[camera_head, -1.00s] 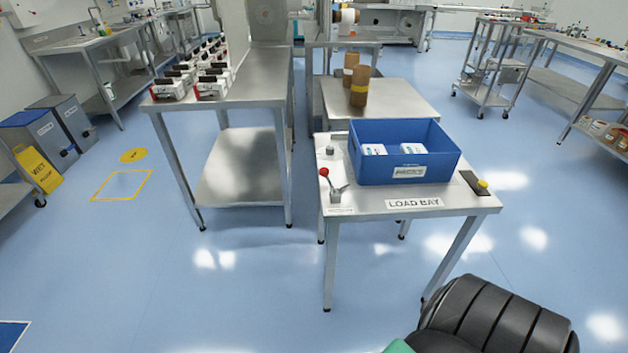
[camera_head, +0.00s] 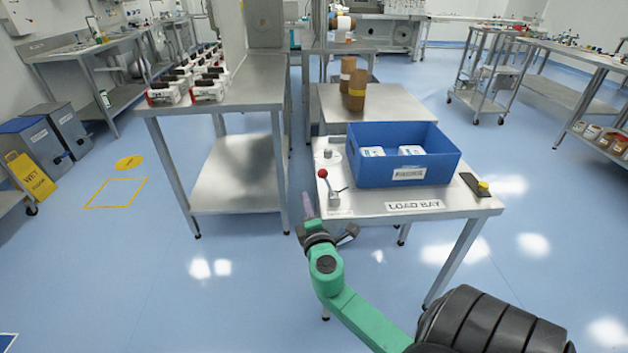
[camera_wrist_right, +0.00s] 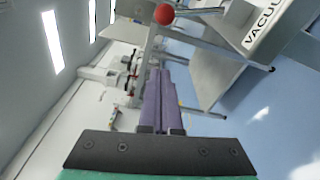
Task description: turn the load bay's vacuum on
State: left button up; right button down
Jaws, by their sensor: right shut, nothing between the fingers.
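The load bay (camera_head: 414,205) is a steel table with a label on its front edge. A lever with a red ball knob (camera_head: 322,173) stands at its left front corner, tilted up and to the left. The red knob (camera_wrist_right: 164,14) also shows at the top of the right wrist view, beyond my fingertips, with part of a "VACUU" label (camera_wrist_right: 262,26) to its right. My right gripper (camera_head: 308,205) has purple fingers and is shut and empty, at the table's left front corner, apart from the knob. In the right wrist view its fingers (camera_wrist_right: 158,72) lie together. My left gripper is not in view.
A blue bin (camera_head: 400,172) with white packs sits on the load bay. A dark strip with a yellow button (camera_head: 483,187) is at its right. A steel table (camera_head: 240,85) with several red-and-white devices stands left. Floor between the tables is clear.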

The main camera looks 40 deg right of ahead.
aim_at(327, 184)
jog(key=w+d+p, duration=0.2)
jog(key=w+d, duration=0.3)
jog(key=d, duration=0.2)
jog(key=shift+w+d+r, duration=0.2)
jog(key=shift+w, duration=0.1)
dwell(0.3)
jog(key=shift+s+d+r+m+b, duration=0.2)
jog(key=shift+m+b, duration=0.1)
jog(key=shift+b, duration=0.15)
